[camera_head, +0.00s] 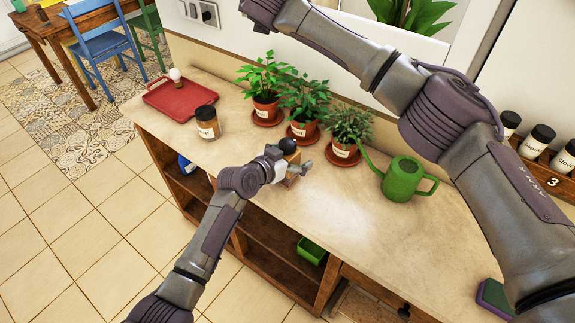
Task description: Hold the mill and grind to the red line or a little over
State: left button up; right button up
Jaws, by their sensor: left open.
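The mill (291,181) stands on the pale counter, mostly hidden behind my left gripper. A black ball-shaped knob (288,145) shows above the gripper, and a bit of wooden body shows below it. My left gripper (301,166) is open at the mill, with its grey fingers beside the wooden body. I cannot tell whether they touch it. My right arm crosses the upper right and leaves the top of the view, so its gripper is not seen. I cannot make out a red line.
A labelled jar (207,123) and a red tray (184,100) are on the counter's left. Several potted plants (303,128) line the back. A green watering can (402,179) stands right of the mill. Spice jars (537,142) sit far right.

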pick_arm(q)
jog(key=v, duration=1.2)
